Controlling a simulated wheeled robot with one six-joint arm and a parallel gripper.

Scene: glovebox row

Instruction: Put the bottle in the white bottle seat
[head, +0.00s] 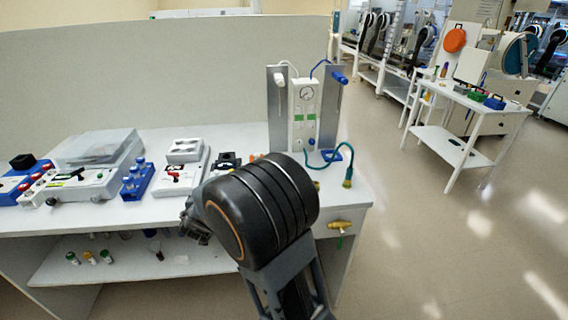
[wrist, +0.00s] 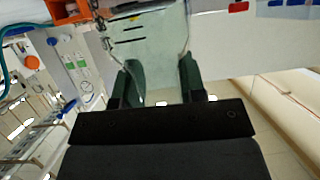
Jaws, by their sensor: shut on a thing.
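In the wrist view my gripper (wrist: 157,82) has its two dark green fingers on either side of a clear glass bottle (wrist: 150,40) with short black marks. In the head view my black arm hides most of the gripper (head: 194,222) near the front edge of the bench, and I cannot make out the bottle there. A white block with round hollows (head: 186,150) stands at the back of the bench; I cannot tell if it is the white bottle seat.
The white bench (head: 140,212) carries a grey-lidded box (head: 97,148), a blue rack (head: 138,180) and a gauge panel (head: 304,112) between metal posts. A teal hose (head: 345,160) lies at the right end. Small vials stand on the lower shelf (head: 190,260).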

